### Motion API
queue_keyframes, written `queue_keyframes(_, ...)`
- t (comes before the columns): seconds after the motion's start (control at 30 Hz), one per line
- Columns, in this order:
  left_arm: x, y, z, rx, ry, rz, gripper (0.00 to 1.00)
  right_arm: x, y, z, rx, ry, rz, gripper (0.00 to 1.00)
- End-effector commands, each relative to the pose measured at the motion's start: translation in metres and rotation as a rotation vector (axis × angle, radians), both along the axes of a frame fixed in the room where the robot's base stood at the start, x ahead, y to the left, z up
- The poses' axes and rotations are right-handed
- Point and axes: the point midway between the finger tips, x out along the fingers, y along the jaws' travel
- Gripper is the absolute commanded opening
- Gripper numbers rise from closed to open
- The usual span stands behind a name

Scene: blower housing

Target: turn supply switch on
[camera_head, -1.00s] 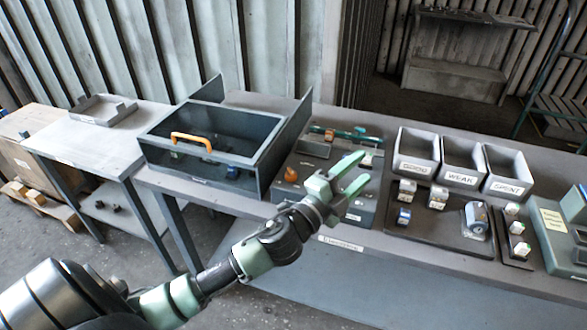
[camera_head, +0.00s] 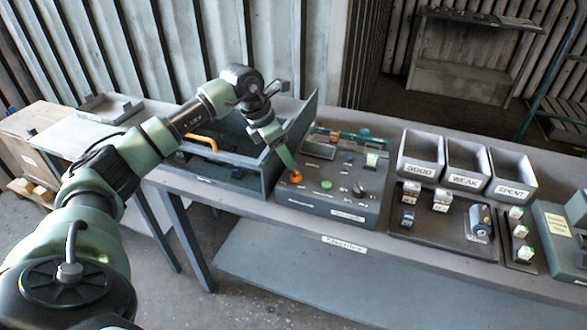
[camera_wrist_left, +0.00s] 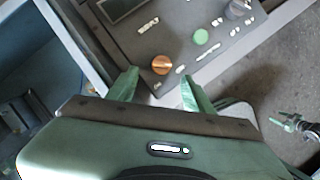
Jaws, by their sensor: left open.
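An orange knob (camera_head: 295,176), which I take for the supply switch, stands at the left front of a grey control panel (camera_head: 325,202). It also shows in the left wrist view (camera_wrist_left: 162,65). My left gripper (camera_head: 287,160) points down beside it in the head view. In the left wrist view my left gripper (camera_wrist_left: 160,90) is open and empty. Its two fingers are apart, and the knob lies just beyond the tips, between their lines. I cannot tell whether a finger touches it. A small green-tipped part (camera_wrist_left: 290,124), likely my right gripper, shows at the right edge of that view.
The panel also carries a green button (camera_head: 326,185) and a dark dial (camera_head: 358,188). Labelled bins (camera_head: 465,160) stand to the right.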

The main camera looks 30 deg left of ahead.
Motion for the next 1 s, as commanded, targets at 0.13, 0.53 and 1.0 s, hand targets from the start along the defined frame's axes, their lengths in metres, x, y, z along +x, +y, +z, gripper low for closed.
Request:
queue_keyframes(0.13,0.007,-0.007,-0.022,-0.004,0.006,-0.003,0.51,-0.001,0.0,0.01,0.0,0.001,0.0,0.54)
queue_keyframes(0.53,0.022,-0.016,-0.062,-0.005,0.001,-0.004,0.51,-0.001,0.0,0.021,0.0,0.001,0.0,0.54)
queue_keyframes(1.0,0.022,-0.016,-0.063,-0.005,-0.001,-0.004,0.0,0.0,0.0,0.02,0.0,0.0,0.0,0.54)
